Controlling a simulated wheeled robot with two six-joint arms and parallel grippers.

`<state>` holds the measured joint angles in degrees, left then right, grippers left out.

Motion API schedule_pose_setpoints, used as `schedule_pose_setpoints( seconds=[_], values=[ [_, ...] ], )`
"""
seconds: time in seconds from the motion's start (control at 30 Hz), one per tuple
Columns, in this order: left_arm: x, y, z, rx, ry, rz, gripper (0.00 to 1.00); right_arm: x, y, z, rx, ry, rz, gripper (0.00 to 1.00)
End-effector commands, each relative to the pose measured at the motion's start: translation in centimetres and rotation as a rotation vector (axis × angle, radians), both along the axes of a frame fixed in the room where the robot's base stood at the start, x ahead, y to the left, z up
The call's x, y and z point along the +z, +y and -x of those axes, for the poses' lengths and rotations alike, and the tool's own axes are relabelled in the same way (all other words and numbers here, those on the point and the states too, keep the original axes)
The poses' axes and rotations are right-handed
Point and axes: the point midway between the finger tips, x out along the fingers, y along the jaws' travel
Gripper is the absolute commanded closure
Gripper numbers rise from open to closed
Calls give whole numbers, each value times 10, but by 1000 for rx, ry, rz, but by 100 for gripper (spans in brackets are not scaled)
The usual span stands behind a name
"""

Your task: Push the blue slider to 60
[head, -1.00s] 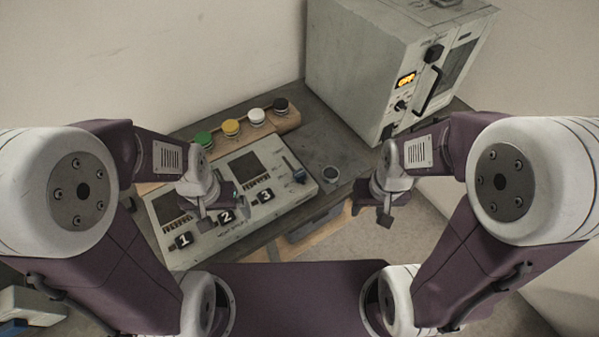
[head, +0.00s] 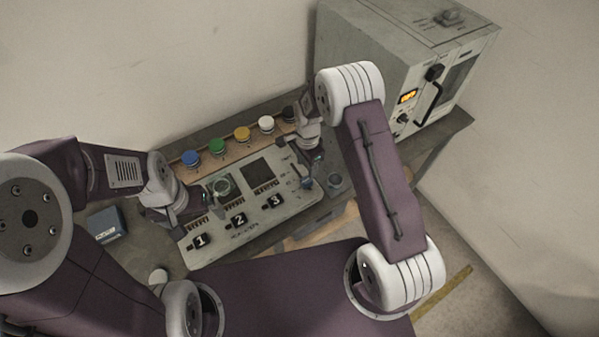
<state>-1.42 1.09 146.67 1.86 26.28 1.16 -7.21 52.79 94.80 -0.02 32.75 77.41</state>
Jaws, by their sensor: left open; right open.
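The blue slider (head: 306,183) sits at the right end of the grey control panel (head: 283,213), near the front end of its slot. The slot is partly hidden by my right gripper, and I cannot read any scale marks or number. My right gripper (head: 312,162) is open, just behind the slider and over the panel's right edge. Whether it touches the slider I cannot tell. My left gripper (head: 182,218) is open and empty over the panel's left end, well away from the slider.
A dark round cup-like part (head: 336,181) is right of the slider. A grey cabinet (head: 385,50) stands at back right. A blue box (head: 106,224) lies left.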

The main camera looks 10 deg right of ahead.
Motion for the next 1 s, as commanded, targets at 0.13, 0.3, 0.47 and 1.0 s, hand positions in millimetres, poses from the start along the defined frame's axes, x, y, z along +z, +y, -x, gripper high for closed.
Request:
schedule_pose_setpoints(
  seconds=[0.13, 0.3, 0.47, 1.0],
  values=[
    [1, 0, 0, 0, 0, 0, 2, -1, 0, -1, 2, -4, 0, 49],
    [13, 0, 0, 0, 0, 0, 2, -29, 0, 0, 2, 0, 0, 49],
    [24, 0, 0, 0, 0, 0, 2, -62, 0, 0, 2, -2, -1, 49],
    [28, 0, 0, 0, 0, 0, 2, -89, 0, -1, 2, -6, -1, 66]
  ],
)
